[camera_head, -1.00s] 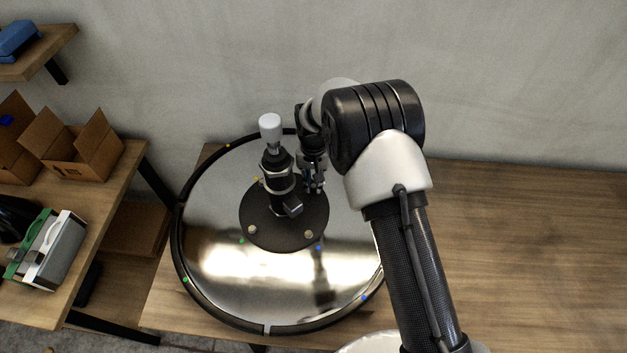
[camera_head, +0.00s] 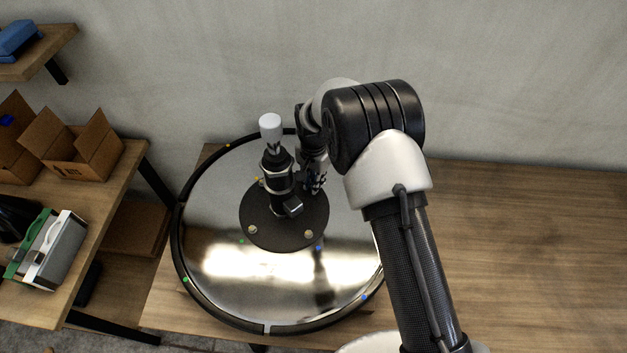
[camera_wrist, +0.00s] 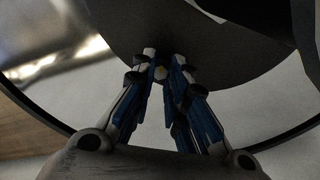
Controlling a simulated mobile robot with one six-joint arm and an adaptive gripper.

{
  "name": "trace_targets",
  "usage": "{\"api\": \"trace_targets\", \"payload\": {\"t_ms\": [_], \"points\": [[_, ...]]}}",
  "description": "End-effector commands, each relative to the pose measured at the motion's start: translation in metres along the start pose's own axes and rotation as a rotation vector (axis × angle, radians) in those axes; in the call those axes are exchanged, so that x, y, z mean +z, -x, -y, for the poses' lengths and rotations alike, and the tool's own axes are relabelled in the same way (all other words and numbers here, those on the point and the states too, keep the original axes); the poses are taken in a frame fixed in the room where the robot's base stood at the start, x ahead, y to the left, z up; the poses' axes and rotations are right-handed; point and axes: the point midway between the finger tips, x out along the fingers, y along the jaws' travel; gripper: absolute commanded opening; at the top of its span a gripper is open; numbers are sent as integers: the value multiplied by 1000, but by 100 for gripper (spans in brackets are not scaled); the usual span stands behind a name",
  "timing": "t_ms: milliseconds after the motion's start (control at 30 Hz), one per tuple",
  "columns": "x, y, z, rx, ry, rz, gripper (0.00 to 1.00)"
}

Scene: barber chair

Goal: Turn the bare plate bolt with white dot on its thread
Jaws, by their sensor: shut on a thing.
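The dark round plate (camera_head: 285,238) lies at the middle of a shiny round base (camera_head: 215,225). Pale bolt heads show at its front left (camera_head: 252,229) and front right (camera_head: 308,234), and another at its back left (camera_head: 262,181). My gripper (camera_head: 316,186) points down at the plate's back right, close beside the black column. In the wrist view my gripper (camera_wrist: 161,72) is shut on a small pale bolt head (camera_wrist: 160,72) at the plate's edge. The fingers cover most of this bolt, and I cannot make out a white dot.
A black column (camera_head: 278,190) with a light grey knob (camera_head: 270,128) stands up from the plate, close left of my gripper. Coloured dots mark the plate's surroundings and the base rim. The wooden table (camera_head: 510,250) is clear at right. Open boxes (camera_head: 95,150) stand on the left shelf.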

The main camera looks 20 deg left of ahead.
Motion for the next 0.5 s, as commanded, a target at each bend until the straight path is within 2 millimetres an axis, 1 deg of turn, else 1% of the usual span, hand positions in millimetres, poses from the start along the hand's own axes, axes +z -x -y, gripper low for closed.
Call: {"api": "trace_targets", "payload": {"t_ms": [333, 367, 500], "points": [[-1, 0, 0, -2, -1, -2, 0], [-1, 0, 0, -2, -1, -2, 16], [-1, 0, 0, -1, -1, -1, 25]]}}
